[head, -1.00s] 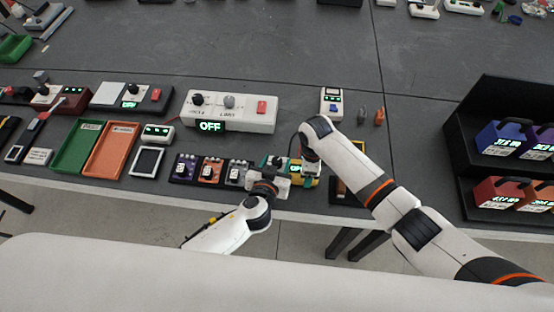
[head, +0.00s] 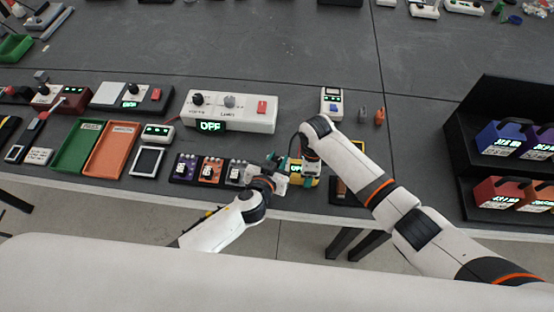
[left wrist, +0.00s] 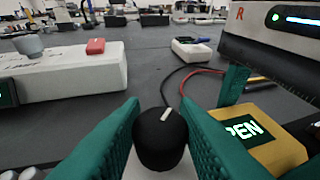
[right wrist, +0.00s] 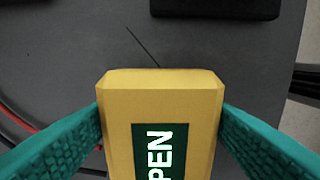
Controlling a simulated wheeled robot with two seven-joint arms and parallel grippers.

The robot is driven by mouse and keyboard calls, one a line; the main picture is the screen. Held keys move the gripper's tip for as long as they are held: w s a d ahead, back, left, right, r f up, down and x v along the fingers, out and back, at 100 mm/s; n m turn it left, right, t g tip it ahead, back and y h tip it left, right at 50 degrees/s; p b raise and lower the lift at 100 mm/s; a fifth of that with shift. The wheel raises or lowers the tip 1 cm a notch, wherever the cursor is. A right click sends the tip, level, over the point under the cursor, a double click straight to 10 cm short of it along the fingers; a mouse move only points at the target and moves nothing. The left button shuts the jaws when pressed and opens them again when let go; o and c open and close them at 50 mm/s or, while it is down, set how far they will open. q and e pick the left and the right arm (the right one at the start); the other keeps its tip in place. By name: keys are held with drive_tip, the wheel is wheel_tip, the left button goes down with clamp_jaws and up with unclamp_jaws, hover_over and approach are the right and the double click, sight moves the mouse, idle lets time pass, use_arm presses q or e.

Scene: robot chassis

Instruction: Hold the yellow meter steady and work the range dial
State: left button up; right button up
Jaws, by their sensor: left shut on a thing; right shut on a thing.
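The yellow meter (right wrist: 160,100) fills the middle of the right wrist view, its green display lit with "PEN" showing. My right gripper (right wrist: 161,112) is shut on its two sides. In the head view the meter (head: 304,181) is partly hidden under my right arm. The black range dial (left wrist: 160,138), with a white pointer mark, shows in the left wrist view. My left gripper (left wrist: 160,112) has its green fingers on either side of the dial and is shut on it. The pointer tilts slightly right in that view. In the head view both grippers are close together.
A white box with knobs and a lit display (head: 262,115) stands behind. Small purple and orange units (head: 211,171) sit left of my left gripper. A small white meter (head: 331,103) stands behind my right arm. A black shelf (head: 465,150) is at the right.

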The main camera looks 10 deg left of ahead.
use_arm(q)
drive_tip(key=m+g+h, duration=0.1)
drive_tip(key=m+h, duration=0.2)
drive_tip(key=h, duration=0.1)
drive_tip(key=shift+m, duration=0.3)
use_arm(e)
drive_tip(key=shift+f, duration=0.15)
use_arm(q)
drive_tip(key=shift+d, duration=0.1)
drive_tip(key=o, duration=1)
drive_tip(key=shift+s, duration=0.1)
drive_tip(key=v, duration=1.2)
drive_tip(key=shift+r, duration=0.2)
